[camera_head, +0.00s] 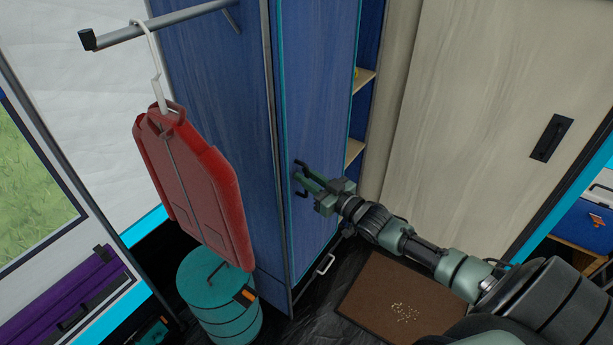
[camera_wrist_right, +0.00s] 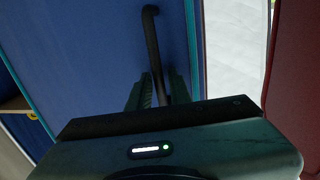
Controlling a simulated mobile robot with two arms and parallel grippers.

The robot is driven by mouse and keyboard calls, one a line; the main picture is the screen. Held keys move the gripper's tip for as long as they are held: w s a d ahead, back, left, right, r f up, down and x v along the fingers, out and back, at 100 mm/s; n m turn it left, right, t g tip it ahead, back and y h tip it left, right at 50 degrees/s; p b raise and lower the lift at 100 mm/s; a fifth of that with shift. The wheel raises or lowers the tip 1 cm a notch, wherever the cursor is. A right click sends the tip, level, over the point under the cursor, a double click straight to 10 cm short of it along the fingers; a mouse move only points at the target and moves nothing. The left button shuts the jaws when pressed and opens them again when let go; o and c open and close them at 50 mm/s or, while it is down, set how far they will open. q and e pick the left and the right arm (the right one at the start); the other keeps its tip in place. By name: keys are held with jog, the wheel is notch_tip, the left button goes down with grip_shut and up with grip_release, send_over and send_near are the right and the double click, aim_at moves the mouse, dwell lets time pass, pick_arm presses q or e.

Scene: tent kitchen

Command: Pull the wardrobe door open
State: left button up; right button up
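The wardrobe (camera_head: 215,90) is a tall blue cabinet. Its blue door (camera_head: 318,90) has cyan edging and looks flush or nearly so at its left edge. The dark bar handle (camera_head: 301,193) is on the door's left side; it also shows in the right wrist view (camera_wrist_right: 151,40). My right gripper (camera_head: 304,180) is at this handle. In the right wrist view its two fingers (camera_wrist_right: 158,92) lie close on either side of the bar and look closed on it. The fingers' contact faces are partly hidden. My left gripper is not in view.
Open shelves (camera_head: 364,78) show right of the door. A red case (camera_head: 190,185) hangs from a rail (camera_head: 160,22) at left, above a teal drum (camera_head: 215,300). A brown mat (camera_head: 400,300) lies on the floor before a pale sliding panel (camera_head: 480,100).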

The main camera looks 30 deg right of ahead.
grip_shut()
dwell(1.5)
